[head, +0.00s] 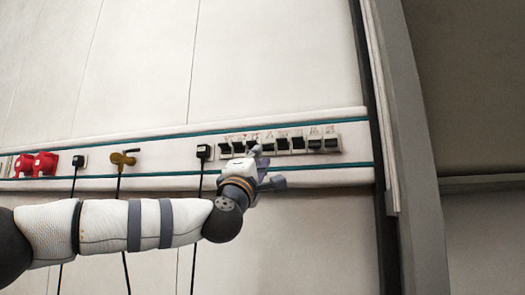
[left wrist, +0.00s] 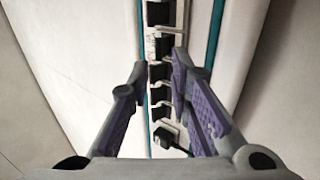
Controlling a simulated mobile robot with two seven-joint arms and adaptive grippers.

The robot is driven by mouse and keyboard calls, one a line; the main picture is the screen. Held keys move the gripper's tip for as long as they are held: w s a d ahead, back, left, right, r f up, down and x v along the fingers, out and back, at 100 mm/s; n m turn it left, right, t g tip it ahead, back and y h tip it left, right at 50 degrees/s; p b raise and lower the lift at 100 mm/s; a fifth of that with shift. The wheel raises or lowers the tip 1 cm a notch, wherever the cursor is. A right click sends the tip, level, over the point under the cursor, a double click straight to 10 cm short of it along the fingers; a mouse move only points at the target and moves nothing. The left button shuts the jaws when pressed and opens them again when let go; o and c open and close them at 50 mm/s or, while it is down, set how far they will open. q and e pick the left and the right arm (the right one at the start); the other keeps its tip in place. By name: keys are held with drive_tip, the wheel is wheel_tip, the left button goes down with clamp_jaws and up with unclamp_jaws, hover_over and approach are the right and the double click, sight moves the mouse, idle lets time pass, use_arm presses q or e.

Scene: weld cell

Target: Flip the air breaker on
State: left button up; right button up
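A row of black breakers (head: 297,143) sits in a white strip on the wall panel, with small labels above that I cannot read, so I cannot tell which one is the air breaker. My left gripper (head: 266,167) is in front of the left and middle part of the row and hides part of it. In the left wrist view the two purple-padded fingers of this gripper (left wrist: 163,66) are apart, with nothing between them but the breaker row (left wrist: 159,14) behind. I cannot tell whether a fingertip touches a breaker. My right gripper is not in view.
A black plug (head: 204,152) with a hanging cable is just left of the breakers. Further left are a brass-coloured fitting (head: 123,159), another black plug (head: 79,160) and red sockets (head: 45,164). A grey upright post (head: 408,150) stands right of the panel.

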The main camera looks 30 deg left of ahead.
sight(265, 147)
use_arm(q)
drive_tip(key=x, duration=0.5)
drive_tip(key=shift+w+d+r, duration=0.1)
clamp_jaws()
drive_tip(key=shift+r+g, duration=0.35)
drive_tip(key=shift+g, duration=0.15)
drive_tip(key=shift+r+g+h, duration=0.3)
drive_tip(key=shift+g+h, duration=0.1)
drive_tip(key=shift+g, duration=0.5)
